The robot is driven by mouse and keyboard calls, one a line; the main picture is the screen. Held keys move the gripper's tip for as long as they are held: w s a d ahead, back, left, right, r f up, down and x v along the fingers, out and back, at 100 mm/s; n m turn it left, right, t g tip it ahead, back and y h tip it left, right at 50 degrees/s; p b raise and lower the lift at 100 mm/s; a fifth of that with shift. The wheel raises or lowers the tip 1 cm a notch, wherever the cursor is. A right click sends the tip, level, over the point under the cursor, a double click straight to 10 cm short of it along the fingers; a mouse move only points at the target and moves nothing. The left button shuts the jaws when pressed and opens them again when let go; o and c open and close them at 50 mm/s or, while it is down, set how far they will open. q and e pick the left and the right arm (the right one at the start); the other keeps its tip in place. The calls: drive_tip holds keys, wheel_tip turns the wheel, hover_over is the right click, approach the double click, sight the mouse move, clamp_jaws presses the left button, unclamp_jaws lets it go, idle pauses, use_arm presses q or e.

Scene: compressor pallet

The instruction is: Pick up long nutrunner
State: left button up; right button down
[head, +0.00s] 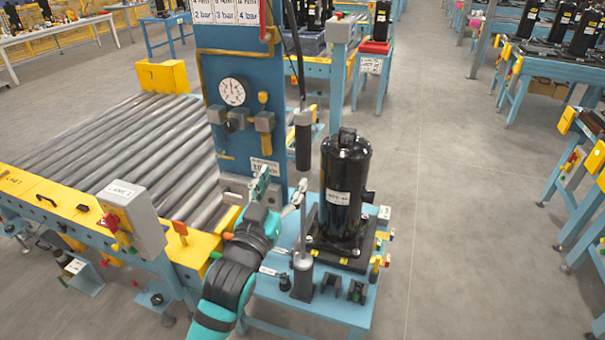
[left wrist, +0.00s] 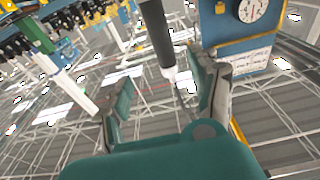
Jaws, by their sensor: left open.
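A dark cylindrical tool (head: 303,140) hangs upright on a black cable in front of the blue gauge panel. In the left wrist view its body (left wrist: 156,32) comes down from the top edge to a pale tip. A grey tool with a thin upright shaft (head: 302,274) stands on the small blue table (head: 342,308). I cannot tell from labels which one is the long nutrunner. My left gripper (head: 279,191) is open, below and left of the hanging tool. In the left wrist view, the hanging tool's tip shows between the open fingers (left wrist: 164,86). My right gripper is out of view.
A black compressor (head: 345,190) stands on a dark base on the small table, right of my left gripper. The blue panel (head: 235,130) with gauge and valves is close behind. A roller conveyor (head: 130,145) lies left. Open floor is at right.

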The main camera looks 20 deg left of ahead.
sight(300, 146)
use_arm(q)
drive_tip(key=w, duration=0.3)
drive_tip(key=w+r+p, duration=0.1)
drive_tip(key=w, duration=0.1)
drive_tip(key=w+p, duration=0.1)
drive_tip(key=w, duration=0.2)
drive_tip(key=shift+w+r, duration=0.2)
drive_tip(key=shift+w, duration=0.1)
drive_tip(key=shift+w+d, duration=0.15)
drive_tip(key=shift+w, duration=0.35)
drive_tip(key=w, duration=0.1)
drive_tip(key=w+p, duration=0.2)
drive_tip(key=w, duration=0.1)
drive_tip(key=shift+w+a+r, duration=0.1)
drive_tip(key=shift+a+r, duration=0.1)
drive_tip(key=shift+a, duration=0.05)
drive_tip(key=shift+w+f, duration=0.1)
drive_tip(key=shift+w, duration=0.35)
drive_tip(key=shift+s, duration=0.1)
drive_tip(key=shift+c, duration=1.2)
clamp_jaws()
